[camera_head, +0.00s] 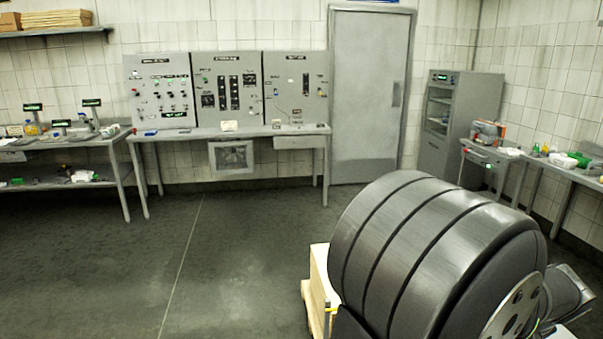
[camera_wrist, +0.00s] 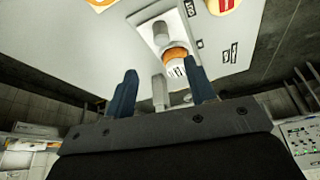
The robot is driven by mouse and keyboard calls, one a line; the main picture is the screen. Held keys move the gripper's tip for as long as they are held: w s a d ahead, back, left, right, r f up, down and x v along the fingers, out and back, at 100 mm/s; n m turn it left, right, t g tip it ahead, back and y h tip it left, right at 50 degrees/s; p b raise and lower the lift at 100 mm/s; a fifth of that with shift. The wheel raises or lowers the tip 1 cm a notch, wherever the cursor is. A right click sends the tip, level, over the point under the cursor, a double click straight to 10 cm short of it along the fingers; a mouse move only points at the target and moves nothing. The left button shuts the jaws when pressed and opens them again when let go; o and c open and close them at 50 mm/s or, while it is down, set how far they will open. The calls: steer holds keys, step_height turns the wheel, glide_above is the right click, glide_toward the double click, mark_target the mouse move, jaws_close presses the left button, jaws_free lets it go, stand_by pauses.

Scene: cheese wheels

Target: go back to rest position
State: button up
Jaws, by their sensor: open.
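My gripper (camera_wrist: 160,84) shows in the wrist view with its two dark blue fingers spread apart. No object is clearly held between them. Beyond the fingers is a pale surface with a white plate (camera_wrist: 147,17) bearing grey cylindrical parts. A small orange and white round item (camera_wrist: 175,62) sits by that plate, partly behind the right finger. A round orange and red item (camera_wrist: 222,5), perhaps a cheese wheel, is cut off at the top edge. Another orange round item (camera_wrist: 98,3) is cut off further left. The gripper is not visible in the head view.
In the head view a light wooden crate or pallet (camera_head: 318,281) stands at lower centre, partly hidden behind my large grey arm. A control-panel bench (camera_head: 235,131) and a grey door (camera_head: 368,100) line the back wall. Side benches stand left and right. The floor at left is clear.

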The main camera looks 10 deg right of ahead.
steer(key=x, duration=1.4)
steer(key=shift+w+f, duration=0.2)
steer(key=shift+f, duration=0.05)
steer(key=shift+w, duration=0.1)
steer(key=shift+r, duration=0.1)
steer(key=shift+s+r, duration=0.3)
steer(key=shift+r, duration=0.05)
steer(key=v, duration=1.7)
steer(key=x, duration=1.8)
steer(key=shift+f, duration=0.1)
steer(key=shift+w, duration=1.35)
steer(key=shift+o, duration=0.4)
